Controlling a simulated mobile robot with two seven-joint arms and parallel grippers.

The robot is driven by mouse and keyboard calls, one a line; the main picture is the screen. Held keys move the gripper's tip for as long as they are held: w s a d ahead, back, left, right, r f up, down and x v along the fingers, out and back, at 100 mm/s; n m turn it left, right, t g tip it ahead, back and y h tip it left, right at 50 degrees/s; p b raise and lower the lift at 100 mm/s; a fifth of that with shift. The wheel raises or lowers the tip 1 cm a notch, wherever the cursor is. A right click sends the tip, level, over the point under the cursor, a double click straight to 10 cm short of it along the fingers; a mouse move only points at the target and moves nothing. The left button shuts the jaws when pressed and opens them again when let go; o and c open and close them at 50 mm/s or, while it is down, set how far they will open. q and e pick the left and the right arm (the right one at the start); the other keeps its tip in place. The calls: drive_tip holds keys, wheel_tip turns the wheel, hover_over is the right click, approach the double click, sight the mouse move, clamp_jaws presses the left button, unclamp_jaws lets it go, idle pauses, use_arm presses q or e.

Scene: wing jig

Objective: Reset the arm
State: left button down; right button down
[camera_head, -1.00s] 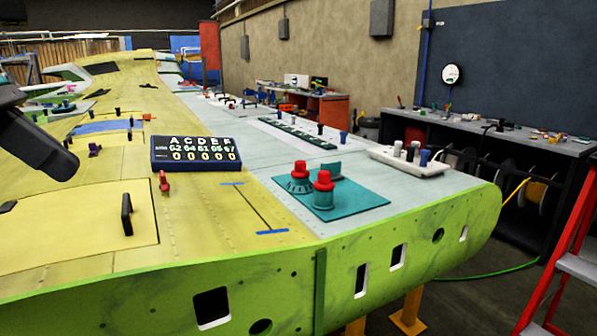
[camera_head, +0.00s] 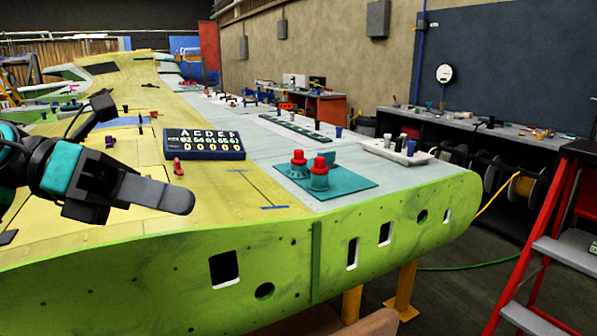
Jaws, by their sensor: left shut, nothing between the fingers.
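My left arm comes in from the left over the yellow-green wing. Its gripper (camera_head: 172,197) is dark grey with teal parts on the wrist behind it. The fingers are together and point right, with nothing seen between them. The gripper appears to be above the wing's yellow skin (camera_head: 60,225), apart from the objects on it. My right gripper is not in this view.
A dark display board (camera_head: 203,144) stands beyond the gripper, with a small red clamp (camera_head: 178,167) nearby. Red-topped teal parts (camera_head: 319,174) stand on a teal mat (camera_head: 350,184). A white tray (camera_head: 395,150) lies farther right. A red stepladder (camera_head: 540,230) stands at the right.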

use_arm(q)
drive_tip(key=w+a+f+n+t+y, duration=0.1)
drive_tip(key=w+f+n+t+y, duration=0.2)
drive_tip(key=f+n+t, duration=1.1)
drive_tip(key=w+a+f+n+t+y, duration=0.1)
drive_tip(key=w+f+n+t+y, duration=0.3)
drive_tip(key=f+n, duration=1.05)
drive_tip(key=s+a+f+n+g+y, duration=0.1)
drive_tip(key=s+f+n+g+y, duration=0.5)
drive_tip(key=s+f+n, duration=1)
wheel_tip(320, 180, down, 3)
drive_tip(key=shift+s+a+f+g, duration=0.1)
drive_tip(key=shift+s+a+g, duration=0.15)
drive_tip(key=shift+g, duration=0.25)
drive_tip(key=shift+w, duration=0.1)
